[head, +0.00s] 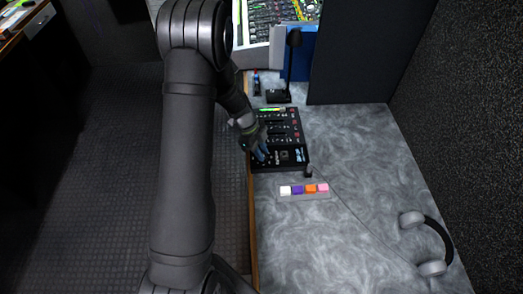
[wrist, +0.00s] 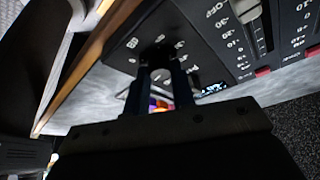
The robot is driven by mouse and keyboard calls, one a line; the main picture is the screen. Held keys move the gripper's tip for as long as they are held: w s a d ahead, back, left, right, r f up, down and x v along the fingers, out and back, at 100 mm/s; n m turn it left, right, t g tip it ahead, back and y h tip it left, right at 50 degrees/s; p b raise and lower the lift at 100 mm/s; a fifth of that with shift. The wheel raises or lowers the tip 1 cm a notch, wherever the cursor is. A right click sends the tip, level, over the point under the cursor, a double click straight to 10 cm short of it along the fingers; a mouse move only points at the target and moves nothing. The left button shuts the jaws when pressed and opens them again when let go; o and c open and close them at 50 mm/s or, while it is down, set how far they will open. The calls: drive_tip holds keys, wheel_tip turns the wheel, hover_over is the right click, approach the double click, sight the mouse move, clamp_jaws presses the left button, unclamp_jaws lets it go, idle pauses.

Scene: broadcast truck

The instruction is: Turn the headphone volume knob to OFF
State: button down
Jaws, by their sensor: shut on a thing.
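The black headphone panel (head: 293,158) is at the near end of the mixer on the grey desk. In the head view my gripper (head: 262,152) is down at its left part and hides the knob. In the wrist view the two fingers of my gripper (wrist: 161,72) reach to the dark round knob (wrist: 158,52) and are shut on it. Small white marks ring the knob, too small and tilted to read surely. The knob's pointer is hidden, so I cannot tell its setting.
Mixer faders (head: 283,128) lie just beyond the panel. A gooseneck microphone (head: 293,50) stands behind them. A strip of coloured blocks (head: 304,190) is in front. Headphones (head: 432,268) lie at the right front, with a cable across the desk. The desk's middle right is clear.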

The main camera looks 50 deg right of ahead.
drive_tip(key=n, duration=0.2)
drive_tip(key=n+h, duration=0.1)
drive_tip(key=n, duration=0.1)
drive_tip(key=shift+s+a+n+t+h, duration=0.15)
drive_tip(key=shift+n+t+h, duration=0.15)
drive_tip(key=shift+n, duration=0.1)
drive_tip(key=n, duration=0.2)
drive_tip(key=n+t+h, duration=0.1)
drive_tip(key=n, duration=0.1)
drive_tip(key=shift+s+t, duration=0.1)
drive_tip(key=shift+t, duration=0.2)
drive_tip(key=n+t, duration=0.1)
drive_tip(key=n, duration=0.2)
drive_tip(key=n+t, duration=0.1)
drive_tip(key=n, duration=0.1)
drive_tip(key=shift+s+n+h, duration=0.15)
drive_tip(key=shift+n+h, duration=0.15)
drive_tip(key=shift+n, duration=0.1)
drive_tip(key=shift+n+t, duration=0.5)
drive_tip(key=shift+n, duration=1.5)
drive_tip(key=c, duration=1.2)
unclamp_jaws()
drive_tip(key=shift+c, duration=0.2)
drive_tip(key=shift+a+r, duration=0.1)
drive_tip(key=shift+r, duration=0.05)
